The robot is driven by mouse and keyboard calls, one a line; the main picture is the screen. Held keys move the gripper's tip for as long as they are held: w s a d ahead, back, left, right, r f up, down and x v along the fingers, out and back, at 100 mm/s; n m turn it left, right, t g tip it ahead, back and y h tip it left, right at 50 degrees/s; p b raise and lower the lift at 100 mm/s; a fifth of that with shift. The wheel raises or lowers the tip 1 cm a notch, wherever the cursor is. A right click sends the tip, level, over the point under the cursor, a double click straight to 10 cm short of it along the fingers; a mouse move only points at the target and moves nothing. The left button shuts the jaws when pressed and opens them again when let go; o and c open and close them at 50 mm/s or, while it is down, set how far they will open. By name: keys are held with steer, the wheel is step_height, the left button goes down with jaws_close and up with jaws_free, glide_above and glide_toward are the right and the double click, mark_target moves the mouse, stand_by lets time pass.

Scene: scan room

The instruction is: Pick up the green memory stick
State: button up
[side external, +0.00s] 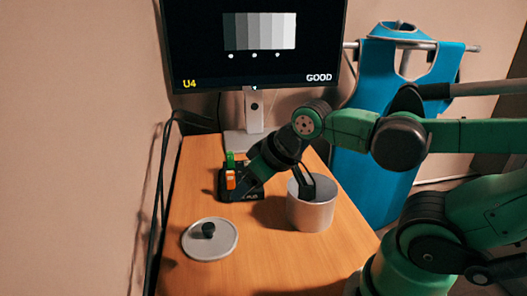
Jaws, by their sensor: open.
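The green memory stick (230,159) stands upright at the back of a small black holder (253,196) on the table. An orange-red stick (231,181) with a pale top is in front of it. My gripper (246,183) reaches down from the upper right to the right side of the holder, close beside the sticks. Its dark fingers blend with the black holder, so their exact outline and any contact are hard to tell. The gripper is open, and the green stick's top is visible to its left.
A grey metal pot (311,214) stands right of the holder, with a dark object (306,189) in it or just over it. A round grey lid (199,243) with a black knob lies front left. A monitor (258,75) stands behind. The front middle of the table (262,262) is clear.

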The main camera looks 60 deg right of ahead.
steer(key=m+t+y, duration=0.3)
steer(key=m+y, duration=0.6)
steer(key=m, duration=1.9)
glide_above(225, 166)
steer(key=s+d, duration=0.3)
steer(key=s, duration=0.1)
step_height(225, 166, down, 8)
steer(key=shift+r, duration=0.1)
steer(key=shift+x, duration=2.75)
steer(key=shift+d, duration=0.1)
jaws_close()
